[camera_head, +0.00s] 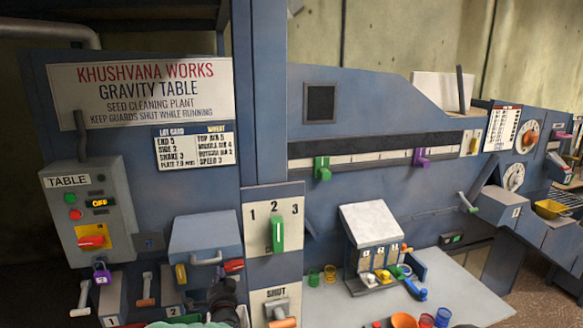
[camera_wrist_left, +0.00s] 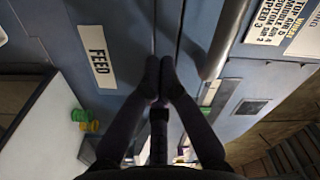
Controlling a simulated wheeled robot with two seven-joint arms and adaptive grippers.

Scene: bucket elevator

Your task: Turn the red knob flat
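The red knob (camera_head: 91,241) sits on a yellow plate on the grey TABLE control box (camera_head: 67,215) at the left in the head view. Its bar looks close to level, with a slight tilt. My left gripper (camera_head: 222,287) is the dark shape low in the head view, right of the box and well apart from the knob. In the left wrist view its two fingertips (camera_wrist_left: 160,67) come together with nothing visible between them. The knob does not show in the wrist view. My right gripper is not in view.
A purple padlock (camera_head: 102,272) hangs below the box. Several levers stand below it, and a grey cover with a handle (camera_head: 205,240) is to its right. A panel marked 1 2 3 has a green lever (camera_head: 277,235). A FEED label (camera_wrist_left: 97,55) shows in the wrist view.

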